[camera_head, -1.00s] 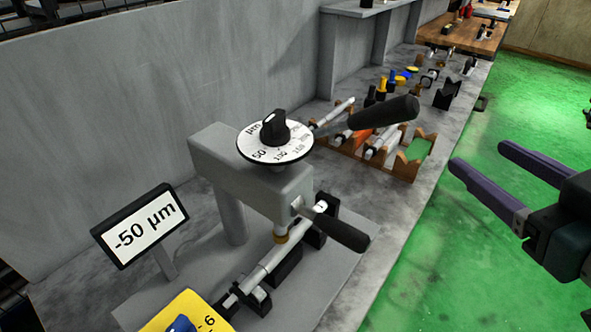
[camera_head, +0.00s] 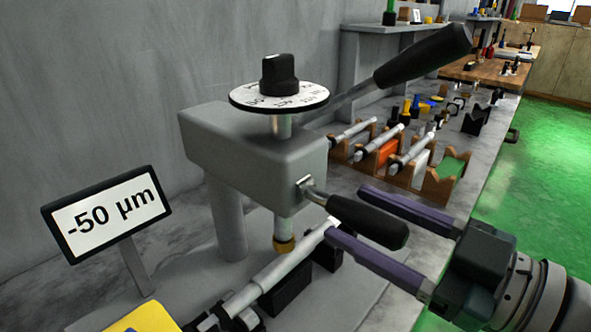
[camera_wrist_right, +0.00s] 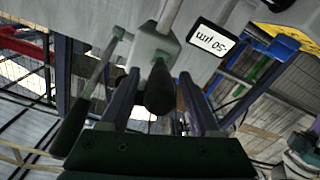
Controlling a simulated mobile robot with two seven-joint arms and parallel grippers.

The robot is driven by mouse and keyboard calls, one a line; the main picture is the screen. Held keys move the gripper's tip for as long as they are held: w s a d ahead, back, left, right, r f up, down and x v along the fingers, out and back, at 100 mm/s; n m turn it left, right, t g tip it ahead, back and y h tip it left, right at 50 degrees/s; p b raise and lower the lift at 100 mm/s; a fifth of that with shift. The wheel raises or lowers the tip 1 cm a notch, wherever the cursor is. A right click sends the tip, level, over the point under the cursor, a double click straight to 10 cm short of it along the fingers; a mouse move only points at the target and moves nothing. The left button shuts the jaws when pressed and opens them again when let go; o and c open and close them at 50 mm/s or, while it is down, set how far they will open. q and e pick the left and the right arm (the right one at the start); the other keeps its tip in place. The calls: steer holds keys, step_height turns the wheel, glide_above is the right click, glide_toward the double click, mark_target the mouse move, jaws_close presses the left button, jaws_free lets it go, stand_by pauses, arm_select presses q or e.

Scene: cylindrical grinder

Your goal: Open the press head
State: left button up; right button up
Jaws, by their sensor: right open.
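The grey press head (camera_head: 255,150) stands on a post, with a dial and black knob on top; it also shows in the right wrist view (camera_wrist_right: 150,45). A short lever with a black grip (camera_head: 368,220) sticks out of its front side. A longer black-handled lever (camera_head: 425,55) slants up behind it. My right gripper (camera_head: 362,222) is open, its two purple fingers on either side of the short lever's black grip. In the right wrist view that grip (camera_wrist_right: 159,90) lies between the fingers, with no clear contact. My left gripper is not in view.
A steel shaft (camera_head: 285,268) lies on black supports under the head's brass-coloured tip. A sign (camera_head: 107,213) reading -50 µm stands at left. A wooden rack (camera_head: 400,172) with shafts stands behind the gripper. Green floor is clear at right.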

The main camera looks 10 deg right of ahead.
mark_target(339, 208)
steer(key=shift+x, duration=1.8)
steer(key=shift+c, duration=0.2)
jaws_close()
